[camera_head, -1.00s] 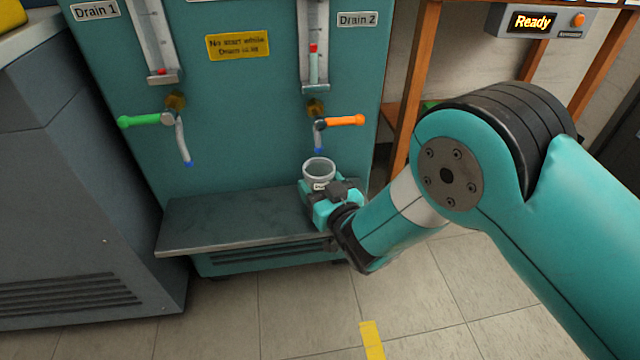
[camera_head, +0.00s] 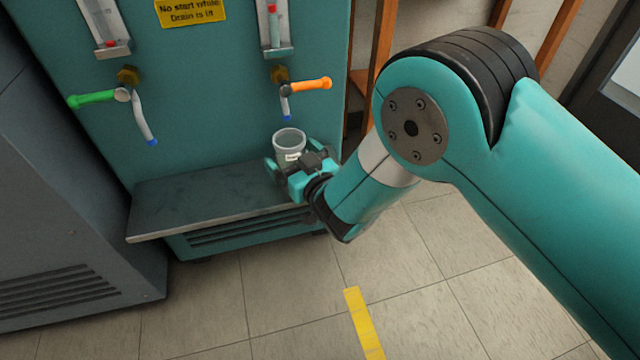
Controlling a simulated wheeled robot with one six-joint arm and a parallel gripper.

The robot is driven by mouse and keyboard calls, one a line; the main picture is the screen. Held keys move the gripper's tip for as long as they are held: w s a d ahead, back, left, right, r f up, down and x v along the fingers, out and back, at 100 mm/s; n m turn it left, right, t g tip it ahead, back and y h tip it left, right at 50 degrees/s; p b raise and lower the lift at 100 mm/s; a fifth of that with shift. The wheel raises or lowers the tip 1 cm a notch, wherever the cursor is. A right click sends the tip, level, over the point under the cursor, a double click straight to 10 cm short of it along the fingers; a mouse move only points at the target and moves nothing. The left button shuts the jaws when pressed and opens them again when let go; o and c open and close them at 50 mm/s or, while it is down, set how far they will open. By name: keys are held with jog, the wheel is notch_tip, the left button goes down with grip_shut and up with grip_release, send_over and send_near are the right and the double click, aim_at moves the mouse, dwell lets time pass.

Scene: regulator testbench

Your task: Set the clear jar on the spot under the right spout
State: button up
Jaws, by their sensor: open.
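The clear jar (camera_head: 289,143) stands upright on the right part of the shelf (camera_head: 180,203), with a small white label on its front. It is below the right spout (camera_head: 286,105), which has a blue tip and an orange handle. The spot itself is hidden by the jar and my gripper. My gripper (camera_head: 291,160) is open around the jar's lower part, one finger showing at its left and one at its right. Whether the fingers touch the jar cannot be told.
The left spout (camera_head: 145,122) with a green handle (camera_head: 92,101) hangs over the empty left part of the shelf. A grey cabinet (camera_head: 60,200) stands at the left. A yellow strip (camera_head: 363,322) marks the open tiled floor.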

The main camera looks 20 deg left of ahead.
jog(key=s+d+b, duration=0.1)
jog(key=b, duration=0.2)
jog(key=s+d+f+b, duration=0.1)
jog(key=b, duration=0.2)
jog(key=shift+s+d, duration=0.25)
jog(key=shift+d, duration=0.15)
jog(key=b+v, duration=1.2)
jog(key=b, duration=0.3)
jog(key=w+d+r+m+t+h+p, duration=0.1)
jog(key=w+d+r+m+h+p, duration=0.45)
jog(key=d+r+h+p, duration=0.35)
jog(key=s+d+r+m+g+h+p, duration=0.15)
jog(key=s+d+r+g+p, duration=0.3)
jog(key=d+p, duration=0.45)
jog(key=s+d+r+n+g+p, duration=0.2)
jog(key=s+r+g+p, duration=0.2)
jog(key=s+r+p, duration=0.3)
jog(key=s+d+r+n+g+p, duration=0.2)
jog(key=s+r+g+p, duration=0.2)
jog(key=s+r, duration=0.35)
notch_tip(320, 180, up, 37)
jog(key=w+p, duration=0.1)
jog(key=p, duration=3.5)
jog(key=shift+a+f+y, duration=0.2)
jog(key=shift+y, duration=0.25)
